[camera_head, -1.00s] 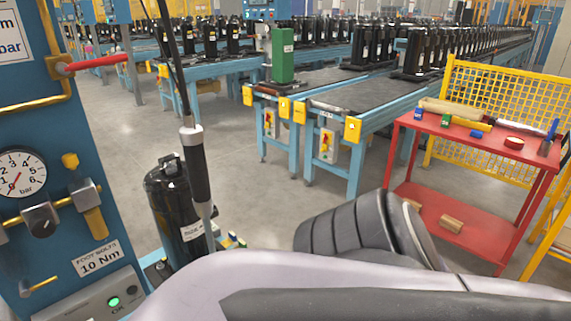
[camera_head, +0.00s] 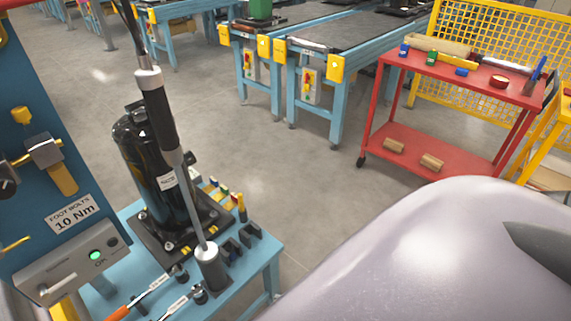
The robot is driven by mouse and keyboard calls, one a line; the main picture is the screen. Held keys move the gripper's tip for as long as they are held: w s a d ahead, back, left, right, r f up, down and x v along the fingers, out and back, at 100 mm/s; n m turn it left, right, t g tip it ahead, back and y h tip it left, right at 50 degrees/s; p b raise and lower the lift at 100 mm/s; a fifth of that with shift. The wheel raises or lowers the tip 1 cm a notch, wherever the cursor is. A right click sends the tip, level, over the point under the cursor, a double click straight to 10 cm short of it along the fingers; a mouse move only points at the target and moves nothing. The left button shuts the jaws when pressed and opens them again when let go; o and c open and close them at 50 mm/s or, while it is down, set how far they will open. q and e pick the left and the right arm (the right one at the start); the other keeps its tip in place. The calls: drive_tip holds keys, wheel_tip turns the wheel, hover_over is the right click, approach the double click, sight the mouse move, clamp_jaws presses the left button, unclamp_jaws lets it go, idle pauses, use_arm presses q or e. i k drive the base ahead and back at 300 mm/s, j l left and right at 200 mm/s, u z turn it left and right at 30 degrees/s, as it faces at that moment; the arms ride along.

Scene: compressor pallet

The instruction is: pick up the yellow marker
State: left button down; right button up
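A small upright yellow piece with a dark lower part (camera_head: 241,205) stands at the right edge of the blue worktable (camera_head: 262,262); it may be the yellow marker, but it is too small to tell. Several small coloured pieces (camera_head: 218,191) lie in a row beside it, behind the hanging driver. Neither my left nor my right gripper shows. A pale arm link of mine fills the lower right and hides what is behind it.
A black compressor (camera_head: 140,150) stands on the worktable, with a hanging driver (camera_head: 165,120) in front of it. A red cart (camera_head: 405,150) with tools stands at right. Grey floor (camera_head: 300,195) is clear between.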

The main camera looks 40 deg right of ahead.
sight(241, 208)
drive_tip(key=i+l+z, duration=0.15)
drive_tip(key=z, duration=0.25)
drive_tip(key=i+l+z, duration=0.2)
drive_tip(key=z, duration=0.2)
drive_tip(key=i+l, duration=0.1)
drive_tip(key=i, duration=0.15)
drive_tip(key=i+l+u, duration=0.2)
drive_tip(key=l+u, duration=0.15)
drive_tip(key=l, duration=0.4)
drive_tip(key=i+l+u, duration=0.1)
drive_tip(key=l+u, duration=0.25)
drive_tip(key=l, duration=0.45)
drive_tip(key=l+u, duration=0.35)
drive_tip(key=l, duration=0.45)
